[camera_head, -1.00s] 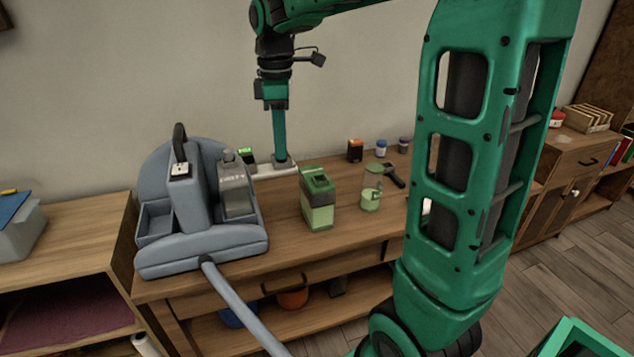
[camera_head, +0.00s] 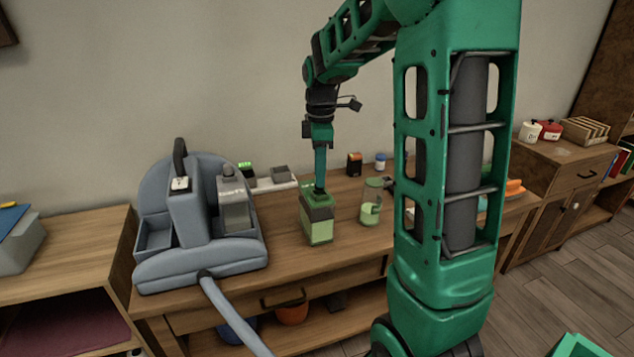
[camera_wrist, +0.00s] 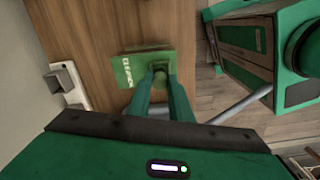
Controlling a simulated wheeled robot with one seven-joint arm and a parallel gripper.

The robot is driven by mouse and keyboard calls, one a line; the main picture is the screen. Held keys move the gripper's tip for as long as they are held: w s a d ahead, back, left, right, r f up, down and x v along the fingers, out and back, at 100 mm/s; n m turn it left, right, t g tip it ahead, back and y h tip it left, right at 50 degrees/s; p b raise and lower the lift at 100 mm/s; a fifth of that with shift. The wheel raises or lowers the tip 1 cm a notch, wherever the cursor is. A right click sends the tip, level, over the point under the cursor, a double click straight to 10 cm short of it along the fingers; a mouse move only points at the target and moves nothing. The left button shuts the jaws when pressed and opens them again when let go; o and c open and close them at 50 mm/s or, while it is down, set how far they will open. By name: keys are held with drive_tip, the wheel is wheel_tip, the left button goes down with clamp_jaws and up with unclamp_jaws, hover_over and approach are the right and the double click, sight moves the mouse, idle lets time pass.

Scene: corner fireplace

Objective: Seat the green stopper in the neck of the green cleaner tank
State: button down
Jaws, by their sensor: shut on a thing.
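The green cleaner tank (camera_head: 320,231) stands upright on the wooden table, right of the grey cleaning machine. Its green top and lettered side also show in the wrist view (camera_wrist: 137,69). My gripper (camera_head: 319,190) points straight down over the tank's top. In the wrist view its two fingers (camera_wrist: 160,82) are shut on the small round green stopper (camera_wrist: 160,76), which lies in line with the tank's top. The fingers and stopper cover the neck, so I cannot tell whether the stopper is in it or just above it.
The grey machine (camera_head: 158,262) with its hose fills the table's left. A clear jar with green liquid (camera_head: 371,203) stands close right of the tank. A white strip with a grey block (camera_head: 279,172), a black-and-orange box (camera_head: 354,164) and a small bottle (camera_head: 380,162) are behind.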

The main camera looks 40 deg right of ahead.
drive_tip(key=shift+f, duration=1.3)
drive_tip(key=shift+f, duration=0.1)
drive_tip(key=c, duration=1.6)
unclamp_jaws()
wheel_tip(320, 180, up, 12)
drive_tip(key=shift+f, duration=0.1)
drive_tip(key=s+a+f+m, duration=0.1)
drive_tip(key=s+f+m, duration=0.2)
drive_tip(key=s+m, duration=0.3)
drive_tip(key=s+a+f+m, duration=0.1)
drive_tip(key=s+f+m, duration=0.3)
drive_tip(key=s, duration=0.9)
drive_tip(key=s+a+f+m, duration=0.1)
drive_tip(key=s+f+m, duration=0.2)
drive_tip(key=s+m, duration=0.5)
drive_tip(key=shift+s+f, duration=0.25)
drive_tip(key=shift+s, duration=0.55)
